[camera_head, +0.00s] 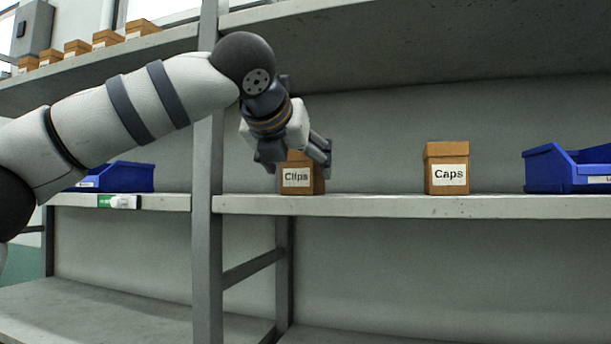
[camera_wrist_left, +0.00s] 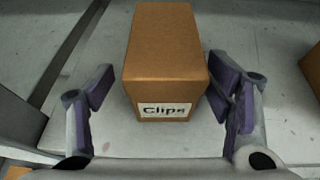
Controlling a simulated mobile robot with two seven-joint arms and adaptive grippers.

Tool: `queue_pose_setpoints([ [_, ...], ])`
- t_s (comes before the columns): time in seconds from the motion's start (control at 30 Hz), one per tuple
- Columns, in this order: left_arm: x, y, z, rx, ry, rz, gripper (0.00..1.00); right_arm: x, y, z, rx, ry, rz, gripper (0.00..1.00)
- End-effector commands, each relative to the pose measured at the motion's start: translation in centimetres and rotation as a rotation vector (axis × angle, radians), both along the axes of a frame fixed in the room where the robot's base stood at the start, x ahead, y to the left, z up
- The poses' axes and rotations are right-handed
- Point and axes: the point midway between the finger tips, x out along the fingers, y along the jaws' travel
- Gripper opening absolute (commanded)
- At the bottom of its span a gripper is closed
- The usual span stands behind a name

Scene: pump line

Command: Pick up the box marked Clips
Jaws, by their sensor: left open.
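The box marked Clips (camera_head: 297,181) is a brown carton with a white label, standing upright on the middle shelf. My left gripper (camera_head: 297,156) is open in front of and above it, hiding its upper part in the head view. In the left wrist view the Clips box (camera_wrist_left: 165,62) stands between the two spread fingers of the left gripper (camera_wrist_left: 163,95), with a gap on each side. I cannot tell how far the fingertips reach along its sides. My right gripper is not in view.
The box marked Caps (camera_head: 447,174) stands to the right on the same shelf (camera_head: 390,205). A blue bin (camera_head: 565,170) is at the far right, another (camera_head: 125,177) at the left. A grey upright post (camera_head: 207,230) stands left of the Clips box. The upper shelf (camera_head: 420,45) overhangs.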

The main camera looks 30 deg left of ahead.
Motion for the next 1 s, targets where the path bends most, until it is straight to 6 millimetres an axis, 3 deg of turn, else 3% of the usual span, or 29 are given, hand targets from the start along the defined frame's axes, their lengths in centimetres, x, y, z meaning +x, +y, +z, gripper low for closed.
queue_pose_setpoints([
  [0.2,3.5,0.7,-1.8,0.0,0.001,0.002,0.73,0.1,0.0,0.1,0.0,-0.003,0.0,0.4],
  [0.47,4.1,0.9,-2.0,0.002,-0.002,0.001,0.73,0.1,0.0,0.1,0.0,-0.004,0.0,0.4],
  [0.73,4.1,0.9,-2.0,0.002,-0.001,0.001,0.2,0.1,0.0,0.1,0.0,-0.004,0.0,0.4],
  [1.0,4.1,0.9,-2.0,0.002,-0.001,0.001,0.19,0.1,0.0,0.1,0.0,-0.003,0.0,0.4],
])
